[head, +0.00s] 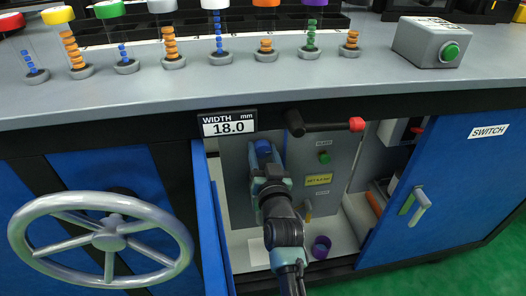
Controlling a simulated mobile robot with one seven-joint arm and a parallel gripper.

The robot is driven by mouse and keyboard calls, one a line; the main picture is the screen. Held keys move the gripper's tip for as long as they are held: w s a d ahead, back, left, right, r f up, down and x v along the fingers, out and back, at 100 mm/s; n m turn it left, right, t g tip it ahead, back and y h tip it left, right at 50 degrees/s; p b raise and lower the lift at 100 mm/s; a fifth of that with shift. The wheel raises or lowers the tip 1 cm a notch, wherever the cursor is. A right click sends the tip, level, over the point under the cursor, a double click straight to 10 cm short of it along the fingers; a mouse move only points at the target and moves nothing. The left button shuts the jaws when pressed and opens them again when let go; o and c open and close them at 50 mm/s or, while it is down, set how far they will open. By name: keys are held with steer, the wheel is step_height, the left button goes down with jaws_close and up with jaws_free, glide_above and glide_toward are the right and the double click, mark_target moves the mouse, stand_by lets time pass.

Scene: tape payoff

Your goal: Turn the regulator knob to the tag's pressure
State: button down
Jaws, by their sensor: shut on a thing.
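The blue regulator knob (262,147) sits on the grey panel (338,150) inside the open cabinet bay. My gripper (267,166) reaches into the bay from below and is shut on the knob. The jaws and wrist cover much of the knob and the panel behind it. A yellow tag (318,179) is on the panel to the right of my gripper; its text is too small to read surely. I see no gauge face clearly.
A black lever with a red end (357,124) juts out above the panel. A green button (324,157) is on the panel. The blue SWITCH door (440,190) stands right, a large handwheel (108,236) left. A purple cup (320,247) is on the bay floor.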

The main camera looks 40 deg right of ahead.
steer(key=shift+m, duration=3.3)
steer(key=shift+f, duration=0.1)
steer(key=shift+c, duration=1.3)
jaws_free()
steer(key=shift+s, duration=0.1)
steer(key=p+v, duration=0.2)
steer(key=v, duration=1)
steer(key=shift+s+a+p, duration=0.2)
steer(key=shift+s+p, duration=0.2)
